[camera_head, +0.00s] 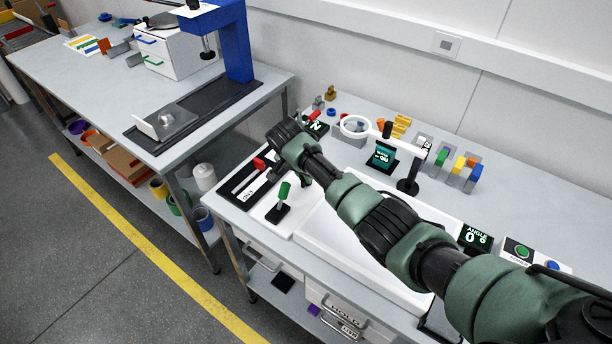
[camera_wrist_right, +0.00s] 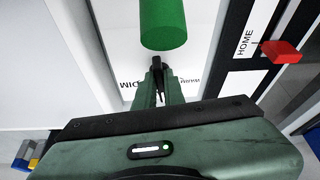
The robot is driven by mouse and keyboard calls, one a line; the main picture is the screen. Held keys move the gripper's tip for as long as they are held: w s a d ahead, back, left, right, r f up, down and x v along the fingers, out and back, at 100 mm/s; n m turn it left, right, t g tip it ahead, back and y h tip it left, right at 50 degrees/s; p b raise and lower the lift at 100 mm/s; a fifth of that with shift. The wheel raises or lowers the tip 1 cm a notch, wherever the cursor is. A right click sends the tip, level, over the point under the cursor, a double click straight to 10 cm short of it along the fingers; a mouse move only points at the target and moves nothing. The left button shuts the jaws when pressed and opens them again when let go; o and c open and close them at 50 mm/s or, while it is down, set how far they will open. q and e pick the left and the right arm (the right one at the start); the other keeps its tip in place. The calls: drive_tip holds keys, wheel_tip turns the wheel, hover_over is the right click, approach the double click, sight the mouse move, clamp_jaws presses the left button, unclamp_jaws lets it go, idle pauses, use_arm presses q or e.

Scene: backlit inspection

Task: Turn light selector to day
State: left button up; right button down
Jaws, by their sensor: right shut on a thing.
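I take the green-handled lever (camera_head: 284,191) on the white panel at the near left of the right bench to be the light selector. Its handle (camera_wrist_right: 163,24) fills the top middle of the right wrist view, with partly hidden, upside-down lettering on the panel behind. My right gripper (camera_wrist_right: 157,76) is at the lower end of this handle and shut on the lever. The exact contact is hard to see. In the head view my right arm reaches across the bench, its hand just behind the handle. My left gripper is not in view.
A red slider (camera_head: 259,163) on a black track lies left of the lever; a HOME label (camera_wrist_right: 247,40) is beside it. A white tray (camera_head: 325,240) lies under my arm. A ring magnifier (camera_head: 355,126) and several coloured blocks stand behind. Another bench (camera_head: 95,85) is at left.

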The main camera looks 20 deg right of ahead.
drive_tip(key=shift+m, duration=0.6)
drive_tip(key=shift+w, duration=0.1)
drive_tip(key=c, duration=1.5)
unclamp_jaws()
drive_tip(key=shift+r, duration=0.1)
drive_tip(key=b+v, duration=0.1)
drive_tip(key=v, duration=0.6)
drive_tip(key=shift+a+r, duration=0.3)
drive_tip(key=shift+r, duration=0.05)
